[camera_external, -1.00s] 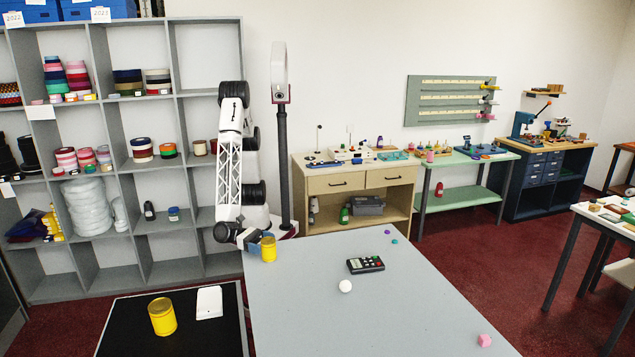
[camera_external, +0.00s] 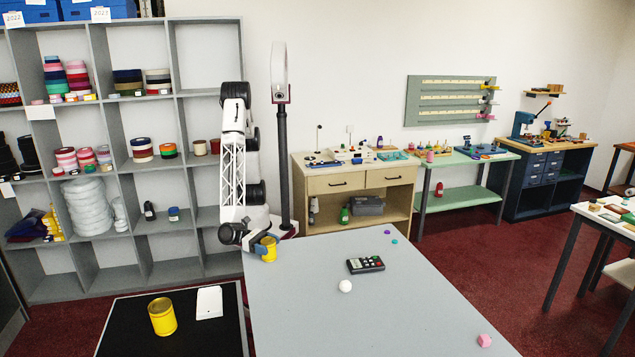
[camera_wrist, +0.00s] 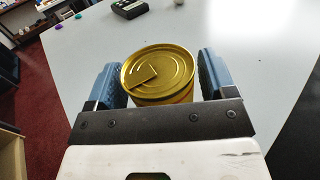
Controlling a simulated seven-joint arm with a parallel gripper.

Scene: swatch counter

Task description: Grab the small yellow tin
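The small yellow tin (camera_external: 270,251) stands upright at the far left corner of the grey table. In the wrist view its gold ring-pull lid (camera_wrist: 159,73) is between the two blue finger pads. My gripper (camera_wrist: 161,80) is open around the tin, one finger on each side, with narrow gaps beside the tin. In the external view my gripper (camera_external: 263,246) is low at the table, and its fingers partly cover the tin. A larger yellow tin (camera_external: 162,317) stands apart on the black surface at lower left.
A white card (camera_external: 209,303) lies near the larger tin. A dark post (camera_external: 283,170) stands behind my arm. The table's middle is mostly clear.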

